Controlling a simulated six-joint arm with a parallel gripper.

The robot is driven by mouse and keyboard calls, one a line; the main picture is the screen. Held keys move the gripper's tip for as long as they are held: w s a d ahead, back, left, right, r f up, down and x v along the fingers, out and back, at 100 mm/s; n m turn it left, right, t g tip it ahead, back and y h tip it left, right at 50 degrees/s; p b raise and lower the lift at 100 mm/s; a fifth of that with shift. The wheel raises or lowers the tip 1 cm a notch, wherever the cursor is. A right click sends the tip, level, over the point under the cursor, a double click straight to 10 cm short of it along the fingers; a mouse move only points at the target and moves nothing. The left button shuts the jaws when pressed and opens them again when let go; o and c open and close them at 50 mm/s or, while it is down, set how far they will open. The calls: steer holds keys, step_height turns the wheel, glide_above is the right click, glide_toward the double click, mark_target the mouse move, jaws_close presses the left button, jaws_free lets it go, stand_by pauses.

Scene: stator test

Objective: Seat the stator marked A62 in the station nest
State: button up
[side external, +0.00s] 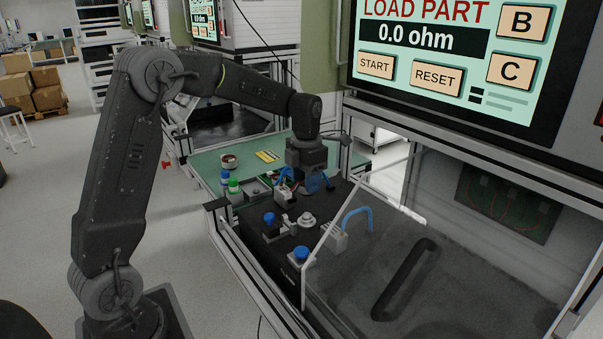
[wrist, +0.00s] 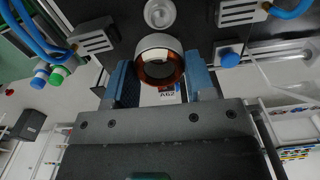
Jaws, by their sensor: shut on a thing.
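The stator (wrist: 159,48), a ring with a pale metal outside and copper-brown inside, sits between the blue jaw pads of my gripper (wrist: 160,82) in the wrist view. A tag reading A62 (wrist: 167,93) shows directly below the ring. In the side view my gripper (side external: 307,182) points down over the far part of the dark station top, and the stator is hard to make out there. A round grey metal seat, apparently the station nest (side external: 305,219), lies nearer the camera than my gripper. It shows at the top of the wrist view (wrist: 159,13), apart from the stator.
Grey clamp-like blocks with blue hoses flank the seat, one at right (side external: 335,238). Blue knobs (side external: 269,218) (side external: 301,254) stand nearby. A clear guard (side external: 350,215) rises to the right. A green bench (side external: 205,165) behind holds bottles and small parts. The screen (side external: 440,50) reads LOAD PART.

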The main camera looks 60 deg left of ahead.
glide_above(305, 214)
steer(key=shift+w+f, duration=0.1)
steer(key=shift+f, duration=2.25)
steer(key=shift+f, duration=0.3)
steer(key=shift+f, duration=0.4)
steer(key=shift+f, duration=0.7)
steer(key=o, duration=1.1)
steer(key=shift+c, duration=0.2)
step_height(305, 214, up, 7)
steer(key=shift+r, duration=0.3)
